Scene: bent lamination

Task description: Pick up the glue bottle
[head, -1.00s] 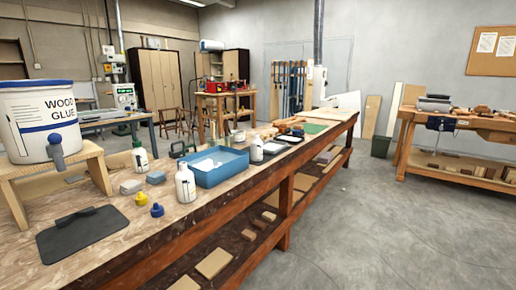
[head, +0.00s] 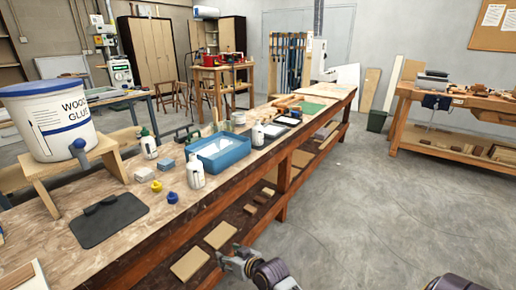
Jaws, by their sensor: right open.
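Several small white bottles stand on the long wooden bench. One white bottle (head: 195,174) is near the front edge by the blue tray. A bottle with a dark green top (head: 149,147) stands behind it to the left. Another white bottle (head: 257,134) is beyond the tray. I cannot tell from their labels which is the glue bottle. My right gripper (head: 232,263) is open and empty at the bottom, in front of the bench and apart from every bottle. My left gripper is out of view.
The blue tray (head: 222,160), yellow cap (head: 156,186), blue cap (head: 172,197) and a dark mat (head: 108,220) lie on the bench (head: 150,240). Boards (head: 190,264) lie on its lower shelf. The floor to the right is clear.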

